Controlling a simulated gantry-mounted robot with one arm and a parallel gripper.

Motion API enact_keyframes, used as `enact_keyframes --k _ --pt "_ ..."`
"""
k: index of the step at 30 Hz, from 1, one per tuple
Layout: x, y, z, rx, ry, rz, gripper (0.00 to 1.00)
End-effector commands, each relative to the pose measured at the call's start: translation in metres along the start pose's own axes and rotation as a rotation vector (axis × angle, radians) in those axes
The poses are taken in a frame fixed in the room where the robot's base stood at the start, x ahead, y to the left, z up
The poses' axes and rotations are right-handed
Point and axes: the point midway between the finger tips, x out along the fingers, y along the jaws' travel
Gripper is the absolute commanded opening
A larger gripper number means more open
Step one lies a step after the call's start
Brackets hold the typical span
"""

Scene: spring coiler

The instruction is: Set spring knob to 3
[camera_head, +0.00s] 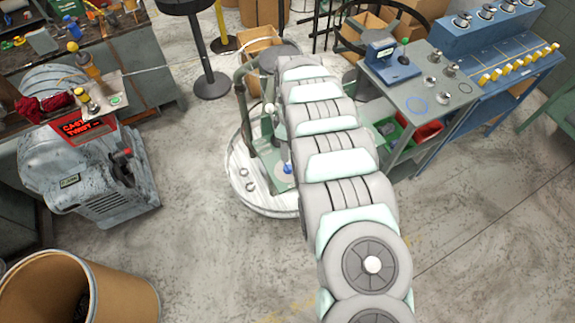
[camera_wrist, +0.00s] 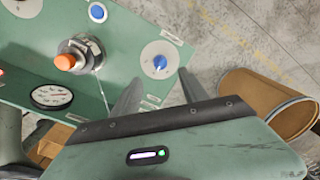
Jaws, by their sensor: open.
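A blue knob (camera_wrist: 160,63) sits on a pale round dial plate on a green panel (camera_wrist: 112,62) in the wrist view. Its setting and the small labels are too small to read. My gripper (camera_wrist: 160,77) is open, its two fingers spread below and on either side of the blue knob. Nothing is between the fingers, and I cannot tell how far they are from the panel. In the head view a blue knob (camera_head: 287,169) shows on the machine beside my arm; my gripper is hidden there.
Beside the knob are an orange-capped knob (camera_wrist: 66,62), a second blue control (camera_wrist: 97,12) and a dial gauge (camera_wrist: 52,96). The machine stands on a round white base (camera_head: 243,178). A blue-grey workbench (camera_head: 455,95) is to the right. Open floor lies in front.

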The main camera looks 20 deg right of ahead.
Motion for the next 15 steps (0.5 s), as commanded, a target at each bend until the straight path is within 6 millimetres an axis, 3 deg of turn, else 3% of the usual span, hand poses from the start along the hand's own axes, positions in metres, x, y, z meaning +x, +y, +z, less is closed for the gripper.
enact_keyframes --k 15 --pt "0.065 -0.001 -0.002 -0.001 0.003 -0.001 0.52"
